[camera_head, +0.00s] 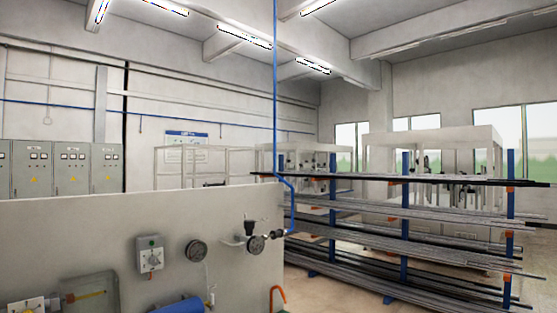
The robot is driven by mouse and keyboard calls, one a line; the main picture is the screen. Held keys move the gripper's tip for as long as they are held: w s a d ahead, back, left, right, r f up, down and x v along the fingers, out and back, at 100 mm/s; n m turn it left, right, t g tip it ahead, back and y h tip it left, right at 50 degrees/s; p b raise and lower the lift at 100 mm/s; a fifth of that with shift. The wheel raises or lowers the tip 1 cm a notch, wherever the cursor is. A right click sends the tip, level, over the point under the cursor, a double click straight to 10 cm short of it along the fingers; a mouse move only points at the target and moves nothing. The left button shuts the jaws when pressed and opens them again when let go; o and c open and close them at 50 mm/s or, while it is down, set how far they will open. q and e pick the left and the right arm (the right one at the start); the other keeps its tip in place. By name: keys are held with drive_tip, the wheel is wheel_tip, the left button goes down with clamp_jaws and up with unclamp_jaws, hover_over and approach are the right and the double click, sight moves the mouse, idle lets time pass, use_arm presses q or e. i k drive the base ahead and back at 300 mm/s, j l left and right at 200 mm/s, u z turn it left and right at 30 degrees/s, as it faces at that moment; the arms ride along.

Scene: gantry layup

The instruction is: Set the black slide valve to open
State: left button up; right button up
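A pale panel (80,228) stands in the lower left. Near its right end is a small black fitting (249,228), which looks like the black slide valve, just above a round gauge (256,244). It joins light pipework and a blue pipe (291,208) that runs up to the ceiling. The fitting is too small to tell whether it is open or closed. Neither of my grippers is in view.
The panel also carries a grey switch box (150,255), another round gauge (196,251) and a clear-covered box (90,294). An orange hook-shaped pipe (278,297) is at its right edge. A rack of long bars (405,225) stands to the right, with floor showing beside it.

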sight(280, 233)
drive_tip(key=i+l, duration=0.5)
drive_tip(key=i+l+z, duration=0.1)
drive_tip(key=i+l, duration=0.35)
drive_tip(key=i, duration=0.15)
